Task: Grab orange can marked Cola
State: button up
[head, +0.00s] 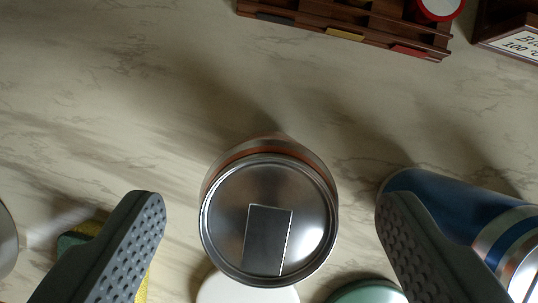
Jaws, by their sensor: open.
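A yellow and green sponge (88,232) is partly behind the left finger. White (247,291) and green (367,292) round things sit below. A wooden rack (345,25) stands at the top; the marbled counter between is clear.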

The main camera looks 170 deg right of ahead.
aim_at(270, 132)
jog(key=x, duration=0.4)
jog(key=shift+w+a+f, duration=0.1)
jog(key=shift+f, duration=0.3)
jog(key=c, duration=1.2)
jog(key=shift+r, duration=0.1)
